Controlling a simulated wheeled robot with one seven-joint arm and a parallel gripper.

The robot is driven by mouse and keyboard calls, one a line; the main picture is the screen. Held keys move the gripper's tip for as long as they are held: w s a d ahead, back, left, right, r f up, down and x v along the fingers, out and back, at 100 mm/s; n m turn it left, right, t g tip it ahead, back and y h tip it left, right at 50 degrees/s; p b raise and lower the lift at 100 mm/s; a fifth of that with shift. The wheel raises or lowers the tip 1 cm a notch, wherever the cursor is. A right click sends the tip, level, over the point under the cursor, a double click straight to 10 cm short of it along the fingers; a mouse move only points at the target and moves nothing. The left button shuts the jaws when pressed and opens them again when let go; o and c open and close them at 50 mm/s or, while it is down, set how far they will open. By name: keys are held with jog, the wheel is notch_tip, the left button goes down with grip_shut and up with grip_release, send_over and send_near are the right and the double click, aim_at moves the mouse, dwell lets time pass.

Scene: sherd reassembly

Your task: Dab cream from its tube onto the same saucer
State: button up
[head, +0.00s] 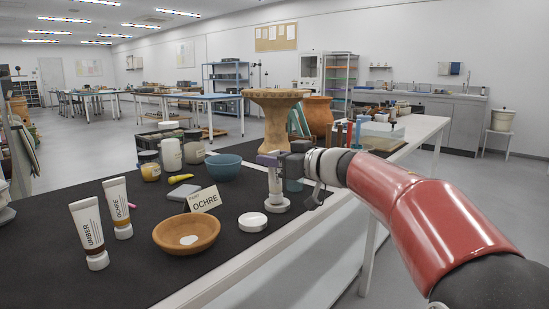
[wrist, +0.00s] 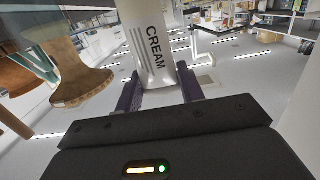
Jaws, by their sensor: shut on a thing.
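My gripper (head: 270,160) is shut on the cream tube (head: 274,184), near the right edge of the dark mat. The tube is upright, white cap downward; I cannot tell whether the cap touches the mat. In the wrist view the tube (wrist: 152,45), lettered CREAM, sits between the fingers. The brown saucer (head: 172,247) lies left of and nearer than the gripper, with a white dab (head: 188,240) inside. A card (head: 203,200) reading OCHRE stands behind the saucer. The umber tube (head: 88,228) and ochre tube (head: 117,205) stand cap-down at the left.
A white round disc or lid (head: 253,221) lies between saucer and gripper. A blue bowl (head: 223,167), several jars (head: 171,153), a grey block (head: 184,192) and a yellow item (head: 180,178) sit farther back. A large clay vessel (head: 277,120) stands behind the gripper.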

dwell(0.3)
notch_tip(320, 180, up, 4)
jog(key=p, duration=0.6)
jog(key=shift+r, duration=0.25)
